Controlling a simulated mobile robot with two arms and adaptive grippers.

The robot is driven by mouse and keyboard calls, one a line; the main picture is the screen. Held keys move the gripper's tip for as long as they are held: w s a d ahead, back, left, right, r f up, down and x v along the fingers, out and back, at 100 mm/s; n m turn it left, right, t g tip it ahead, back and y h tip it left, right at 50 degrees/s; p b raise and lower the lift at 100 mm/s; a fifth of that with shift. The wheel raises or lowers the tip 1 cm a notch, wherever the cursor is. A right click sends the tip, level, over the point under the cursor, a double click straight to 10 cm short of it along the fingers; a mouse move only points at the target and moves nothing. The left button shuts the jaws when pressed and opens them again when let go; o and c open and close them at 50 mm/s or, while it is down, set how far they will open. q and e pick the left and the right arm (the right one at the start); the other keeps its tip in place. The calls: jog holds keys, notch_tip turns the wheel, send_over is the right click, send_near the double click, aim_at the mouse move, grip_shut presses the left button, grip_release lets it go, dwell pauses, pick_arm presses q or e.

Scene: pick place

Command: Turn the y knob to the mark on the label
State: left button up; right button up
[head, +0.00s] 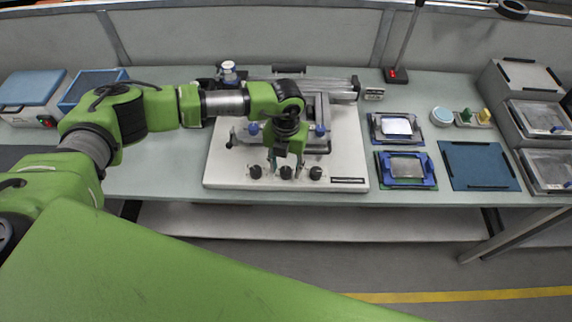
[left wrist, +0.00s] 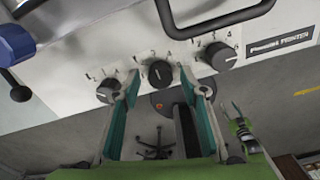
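A white printer base (head: 225,171) carries three black knobs on its front. The middle knob (left wrist: 159,73) shows in the left wrist view between the left knob (left wrist: 106,91) and the right knob (left wrist: 221,56). Small marks and letters are printed around them, too blurred to read for certain. The middle one, likely the y knob, also shows in the head view (head: 286,172). My left gripper (left wrist: 158,77) is open and points at the middle knob, one finger on each side, with gaps visible. I cannot tell how deep the fingertips reach.
A metal handle (left wrist: 215,25) stands out above the knobs. A blue knob (left wrist: 15,45) is at the upper left. On the bench, blue-framed trays (head: 405,169) and a blue mat (head: 478,166) lie right of the printer. The floor before the bench is clear.

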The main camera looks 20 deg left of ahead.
pick_arm(q)
jog(key=shift+f, duration=0.55)
jog(key=c, duration=1.1)
